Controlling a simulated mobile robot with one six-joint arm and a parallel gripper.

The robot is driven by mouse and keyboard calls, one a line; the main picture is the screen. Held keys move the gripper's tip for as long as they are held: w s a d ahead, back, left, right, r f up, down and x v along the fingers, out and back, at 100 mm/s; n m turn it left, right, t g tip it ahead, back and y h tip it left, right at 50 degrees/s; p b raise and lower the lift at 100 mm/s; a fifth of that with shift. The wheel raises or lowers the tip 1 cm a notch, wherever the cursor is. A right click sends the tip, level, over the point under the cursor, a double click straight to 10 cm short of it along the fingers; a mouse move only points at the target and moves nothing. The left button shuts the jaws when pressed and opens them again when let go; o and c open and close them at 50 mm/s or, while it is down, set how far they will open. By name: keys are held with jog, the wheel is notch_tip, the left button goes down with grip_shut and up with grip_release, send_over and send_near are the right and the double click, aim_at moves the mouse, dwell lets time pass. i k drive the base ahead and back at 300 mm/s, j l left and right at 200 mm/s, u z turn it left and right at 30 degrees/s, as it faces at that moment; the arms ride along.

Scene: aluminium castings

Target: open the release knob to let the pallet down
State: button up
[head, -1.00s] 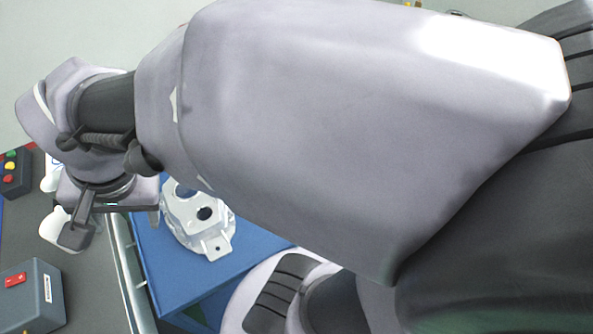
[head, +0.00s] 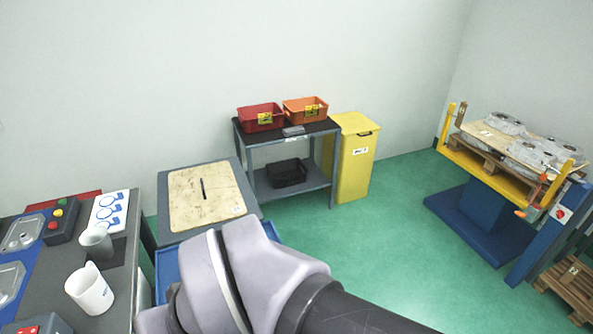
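A wooden pallet (head: 476,155) sits on a blue lift (head: 487,208) with a yellow frame at the right. It carries several grey aluminium castings (head: 525,153) on a wooden board. A small red knob (head: 561,213) shows on a pale plate on the lift's blue post; I cannot tell its setting. An orange piece (head: 519,213) shows by the frame's front edge. My arm crosses the bottom of the head view, well away from the lift. My gripper is not visible.
Green floor (head: 390,240) is open between my arm and the lift. Another pallet (head: 571,283) lies on the floor at the lower right. A yellow bin (head: 354,160) and a grey cart (head: 283,140) with red and orange boxes stand by the wall. A bench (head: 122,262) with mugs is at the left.

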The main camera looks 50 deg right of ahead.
aim_at(560, 213)
jog(key=z, duration=3.35)
jog(key=i+l+z, duration=0.15)
jog(key=i+l, duration=0.15)
jog(key=i+j+z, duration=0.2)
jog(key=i+j, duration=0.4)
jog(key=i+j+z, duration=0.2)
jog(key=i+j, duration=0.55)
jog(key=i+j+z, duration=0.2)
jog(key=i+j, duration=0.45)
jog(key=j, duration=0.15)
jog(key=i+j, duration=0.15)
jog(key=i, duration=0.35)
jog(key=i+j, duration=0.1)
jog(key=i, duration=0.45)
